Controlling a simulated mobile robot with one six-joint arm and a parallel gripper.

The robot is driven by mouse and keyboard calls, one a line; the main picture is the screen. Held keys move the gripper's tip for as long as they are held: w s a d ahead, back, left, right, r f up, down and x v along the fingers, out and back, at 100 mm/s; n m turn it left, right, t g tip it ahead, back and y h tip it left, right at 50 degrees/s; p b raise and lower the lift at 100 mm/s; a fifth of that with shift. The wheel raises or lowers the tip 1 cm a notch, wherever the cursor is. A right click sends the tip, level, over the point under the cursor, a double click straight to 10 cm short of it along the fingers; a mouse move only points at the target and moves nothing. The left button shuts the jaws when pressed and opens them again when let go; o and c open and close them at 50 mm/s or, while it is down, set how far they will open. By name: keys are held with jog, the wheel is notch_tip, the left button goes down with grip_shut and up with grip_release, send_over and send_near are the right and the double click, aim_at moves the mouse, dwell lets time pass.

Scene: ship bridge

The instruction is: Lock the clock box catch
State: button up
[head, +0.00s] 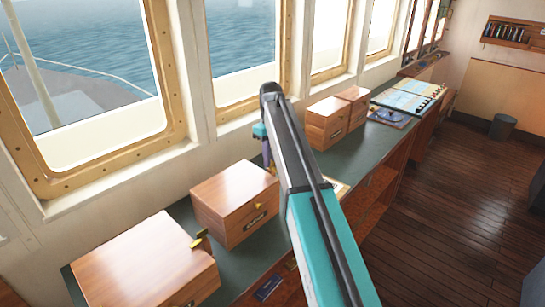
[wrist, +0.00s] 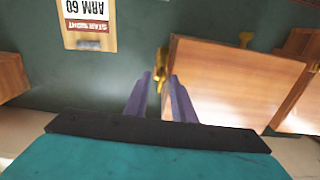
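A wooden box (head: 225,203) stands on the green counter with a brass knob (head: 258,206) on its front; I take it as the clock box, though no name shows. In the wrist view the same box (wrist: 230,80) is at right, with a brass catch (wrist: 161,62) on its near side edge. My gripper (wrist: 160,80) has two purple fingers with a gap between them, open and empty. Their tips point at the catch, just short of it in the picture; contact cannot be told. In the head view my arm mostly hides the gripper and that side of the box.
Another wooden box (head: 145,265) with brass fittings stands at front left. Two smaller boxes (head: 326,122) stand beyond my arm. The windows border the counter's back; open floor (head: 450,200) is at right.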

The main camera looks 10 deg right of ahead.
jog(key=shift+c, duration=0.2)
grip_shut()
jog(key=shift+d, duration=0.2)
jog(key=shift+a, duration=0.1)
